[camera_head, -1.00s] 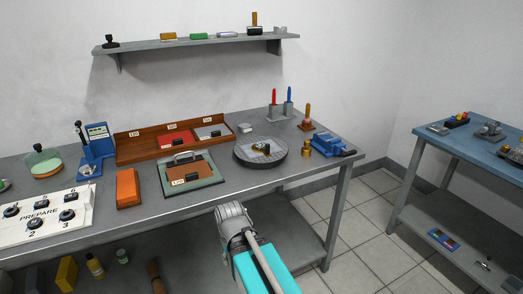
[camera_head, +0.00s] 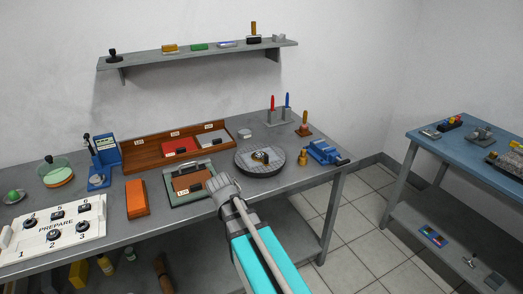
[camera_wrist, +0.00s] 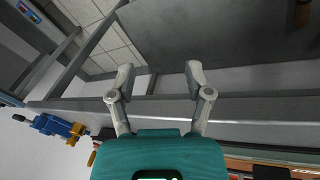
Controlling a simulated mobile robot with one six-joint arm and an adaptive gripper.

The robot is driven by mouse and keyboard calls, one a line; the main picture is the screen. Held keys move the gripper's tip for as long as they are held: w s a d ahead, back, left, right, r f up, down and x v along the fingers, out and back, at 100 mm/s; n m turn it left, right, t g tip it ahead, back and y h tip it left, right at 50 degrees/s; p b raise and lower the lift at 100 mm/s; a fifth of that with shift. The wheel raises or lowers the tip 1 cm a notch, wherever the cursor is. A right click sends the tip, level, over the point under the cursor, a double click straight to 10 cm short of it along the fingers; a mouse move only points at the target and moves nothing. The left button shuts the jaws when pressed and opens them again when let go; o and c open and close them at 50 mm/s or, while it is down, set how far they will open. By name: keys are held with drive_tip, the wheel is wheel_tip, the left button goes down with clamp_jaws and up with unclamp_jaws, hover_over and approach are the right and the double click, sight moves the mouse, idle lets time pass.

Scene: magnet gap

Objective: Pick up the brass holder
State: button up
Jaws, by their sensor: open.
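A separate brass stepped piece (camera_head: 302,158) stands on the bench just right of the plate. I cannot tell for certain which is the brass holder. My gripper (camera_head: 222,184) is at the bench's front edge, left of and nearer than the round plate, with its fingertips unclear in the head view.
A blue vise (camera_head: 325,152) stands right of the brass stepped piece; it also shows in the wrist view (camera_wrist: 58,127). A framed green-grey tray (camera_head: 176,196) lies left of the plate. A wooden rack (camera_head: 140,158) is behind. A blue table (camera_head: 420,150) stands at right.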

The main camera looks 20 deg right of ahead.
sight(266, 156)
drive_tip(key=w+d+r+m+h, duration=0.1)
drive_tip(key=w+r+m+h, duration=0.1)
drive_tip(key=w, duration=0.1)
drive_tip(key=w+d+r+m+h+p, duration=0.1)
drive_tip(key=w+d+r+m+h, duration=0.1)
drive_tip(key=w+r, duration=0.1)
drive_tip(key=w+d+r+m+t+h+p, duration=0.1)
drive_tip(key=w+d+r+m, duration=0.1)
drive_tip(key=w, duration=0.2)
drive_tip(key=shift+r+m+h, duration=0.3)
drive_tip(key=shift+r+h, duration=0.05)
drive_tip(key=shift+h, duration=0.05)
drive_tip(key=w+d+r+m+t+h, duration=0.1)
drive_tip(key=w+r+m+h, duration=0.3)
drive_tip(key=w+r+m, duration=0.1)
drive_tip(key=shift+w+d+r, duration=0.3)
drive_tip(key=shift+w+r, duration=0.3)
drive_tip(key=shift+r, duration=0.05)
drive_tip(key=shift+b+x, duration=1.5)
drive_tip(key=shift+x, duration=2.8)
drive_tip(key=shift+d, duration=0.1)
drive_tip(key=shift+b+x, duration=1.05)
drive_tip(key=shift+x, duration=1.5)
clamp_jaws()
